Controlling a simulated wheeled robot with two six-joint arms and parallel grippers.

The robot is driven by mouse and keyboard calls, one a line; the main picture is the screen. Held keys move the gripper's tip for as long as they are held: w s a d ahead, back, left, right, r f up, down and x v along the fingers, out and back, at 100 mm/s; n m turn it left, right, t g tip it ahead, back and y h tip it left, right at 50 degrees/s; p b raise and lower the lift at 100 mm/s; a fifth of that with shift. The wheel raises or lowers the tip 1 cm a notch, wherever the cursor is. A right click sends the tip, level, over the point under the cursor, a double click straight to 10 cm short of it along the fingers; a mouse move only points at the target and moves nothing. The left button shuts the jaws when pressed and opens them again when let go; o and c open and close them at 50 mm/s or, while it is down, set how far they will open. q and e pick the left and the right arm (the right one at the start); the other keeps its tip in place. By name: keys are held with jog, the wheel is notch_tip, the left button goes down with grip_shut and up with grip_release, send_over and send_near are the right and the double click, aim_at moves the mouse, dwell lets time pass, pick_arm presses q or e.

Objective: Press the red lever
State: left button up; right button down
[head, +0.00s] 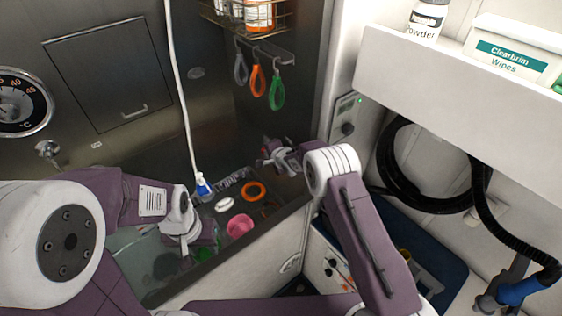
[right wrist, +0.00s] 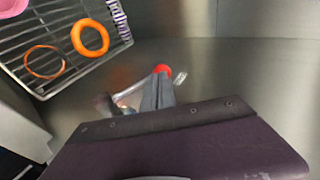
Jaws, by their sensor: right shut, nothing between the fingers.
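The red lever shows in the right wrist view as a round red end (right wrist: 162,68), just beyond my right gripper's fingertips. Touching or slightly apart, I cannot tell. My right gripper (right wrist: 158,80) is shut and empty, its grey fingers pointing at the red end. In the head view my right gripper (head: 268,152) is by the steel back wall above the tub, and the lever is hard to make out there. My left gripper (head: 185,248) is low over the left part of the tub, partly hidden by its own wrist; its fingers are unclear.
A wire rack in the tub holds an orange ring (head: 254,191), a pink cup (head: 239,225) and a white oval piece (head: 224,204). A white hose with a blue end (head: 203,187) hangs between my arms. Coloured loops (head: 257,81) hang above. A white shelf (head: 460,95) juts out at right.

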pick_arm(q)
jog(key=shift+w+a, duration=0.15)
jog(key=shift+w, duration=0.1)
pick_arm(e)
jog(key=shift+w+a+f, duration=0.1)
jog(key=shift+w+f, duration=0.1)
jog(key=shift+f, duration=0.1)
dwell(0.4)
